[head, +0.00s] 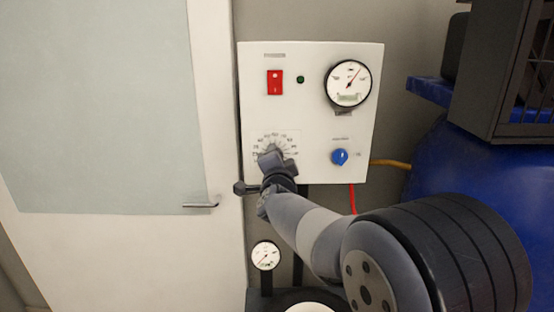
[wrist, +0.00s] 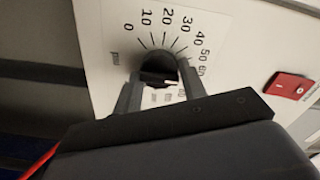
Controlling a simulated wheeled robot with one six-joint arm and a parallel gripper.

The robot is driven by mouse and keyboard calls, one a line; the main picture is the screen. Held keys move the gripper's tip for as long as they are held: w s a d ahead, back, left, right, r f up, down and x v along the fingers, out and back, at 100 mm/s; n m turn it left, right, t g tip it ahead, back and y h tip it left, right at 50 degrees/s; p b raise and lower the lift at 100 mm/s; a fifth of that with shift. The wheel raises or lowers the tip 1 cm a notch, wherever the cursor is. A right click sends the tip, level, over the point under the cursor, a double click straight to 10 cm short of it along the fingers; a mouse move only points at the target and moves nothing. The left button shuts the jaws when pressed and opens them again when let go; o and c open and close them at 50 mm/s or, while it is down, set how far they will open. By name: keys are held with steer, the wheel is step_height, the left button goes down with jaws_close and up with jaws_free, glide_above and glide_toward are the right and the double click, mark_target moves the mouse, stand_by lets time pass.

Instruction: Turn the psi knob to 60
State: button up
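The psi knob (wrist: 158,70) is dark and round, with a printed dial of numbers from 0 upward around it. In the wrist view my gripper (wrist: 159,73) has one finger on each side of the knob, close against it. I cannot tell whether the fingers press on it or stand slightly apart. The knob's pointer mark is not readable, and the higher numbers are partly behind the right finger. In the head view my gripper (head: 272,154) is at the lower left of the white panel and covers the knob; part of the dial (head: 277,138) shows above it.
The white panel (head: 309,68) also carries a red switch (head: 275,82), a green light (head: 300,80), a round gauge (head: 348,82) and a blue knob (head: 339,156). A door (head: 217,160) with a handle is at the left. A blue tank (head: 480,185) stands at the right.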

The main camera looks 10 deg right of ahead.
steer(key=o, duration=0.4)
steer(key=shift+s, duration=0.1)
steer(key=s, duration=0.3)
steer(key=s+a, duration=0.1)
steer(key=s, duration=0.3)
steer(key=s+a+b, duration=0.1)
steer(key=s, duration=0.2)
steer(key=shift+s, duration=0.2)
steer(key=w, duration=0.3)
steer(key=w+d, duration=0.1)
steer(key=w, duration=0.3)
steer(key=w+d+p, duration=0.1)
steer(key=w, duration=0.2)
steer(key=shift+w, duration=0.35)
steer(key=shift+s, duration=0.15)
